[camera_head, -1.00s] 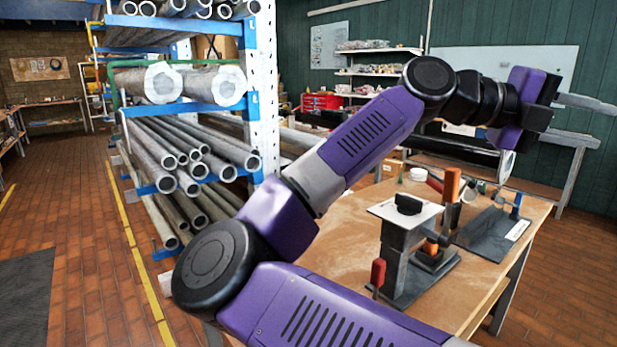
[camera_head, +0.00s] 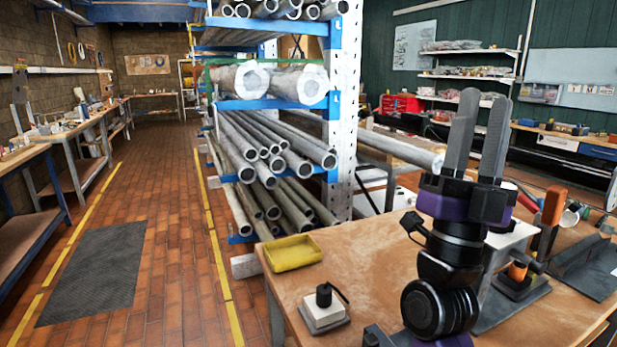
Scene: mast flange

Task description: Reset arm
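My gripper (camera_head: 477,135) points upward at the right of the head view, above the wooden workbench (camera_head: 370,262). Its two dark grey fingers stand apart with a gap between them, and nothing is between them. My purple and black wrist stands below it, with the rest of the arm mostly out of the picture at the bottom. The wrist hides part of the fixture on the bench behind it.
A yellow tray (camera_head: 292,253) and a small white block with a black knob (camera_head: 324,308) sit on the bench's left part. An orange-handled tool (camera_head: 553,207) stands right of my gripper. A pipe rack (camera_head: 345,110) stands behind.

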